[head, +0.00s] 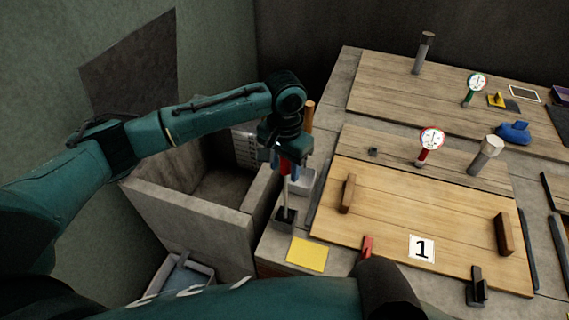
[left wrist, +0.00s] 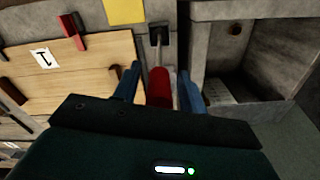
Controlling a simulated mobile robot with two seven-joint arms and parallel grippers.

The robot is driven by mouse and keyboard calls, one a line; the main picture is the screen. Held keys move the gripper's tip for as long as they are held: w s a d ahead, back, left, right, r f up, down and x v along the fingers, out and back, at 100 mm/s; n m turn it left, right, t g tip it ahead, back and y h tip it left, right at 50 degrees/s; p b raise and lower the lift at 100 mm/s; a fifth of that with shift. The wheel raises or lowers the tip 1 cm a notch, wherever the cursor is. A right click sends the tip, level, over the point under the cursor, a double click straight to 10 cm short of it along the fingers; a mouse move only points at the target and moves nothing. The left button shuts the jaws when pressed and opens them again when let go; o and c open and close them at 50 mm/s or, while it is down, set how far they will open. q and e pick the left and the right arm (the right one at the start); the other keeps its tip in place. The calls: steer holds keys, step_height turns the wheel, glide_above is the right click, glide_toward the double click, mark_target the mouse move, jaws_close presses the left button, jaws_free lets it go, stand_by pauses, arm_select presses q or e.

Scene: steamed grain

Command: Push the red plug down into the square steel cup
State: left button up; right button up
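A red handle (head: 284,165) sits on a thin grey rod whose lower end meets a small dark square holder (head: 286,219). I cannot tell whether this is the task's plug and cup. My left gripper (head: 291,160) is over the handle from above. In the left wrist view the blue fingers (left wrist: 159,82) stand on either side of the red handle (left wrist: 160,90), with narrow gaps visible. The rod runs to the dark holder (left wrist: 158,34). A pale grey square box (head: 304,181) stands close beside the handle. My right gripper is not shown.
A yellow square (head: 307,254) lies in front of the holder. A deep concrete bin (head: 190,222) is left. An orange post (head: 309,117) stands behind my gripper.

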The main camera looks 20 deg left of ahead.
arm_select(q)
steer(key=shift+o, duration=0.6)
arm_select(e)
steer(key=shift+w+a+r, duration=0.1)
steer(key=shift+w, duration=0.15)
arm_select(q)
step_height(320, 180, up, 12)
steer(key=shift+w, duration=0.1)
steer(key=shift+r, duration=0.6)
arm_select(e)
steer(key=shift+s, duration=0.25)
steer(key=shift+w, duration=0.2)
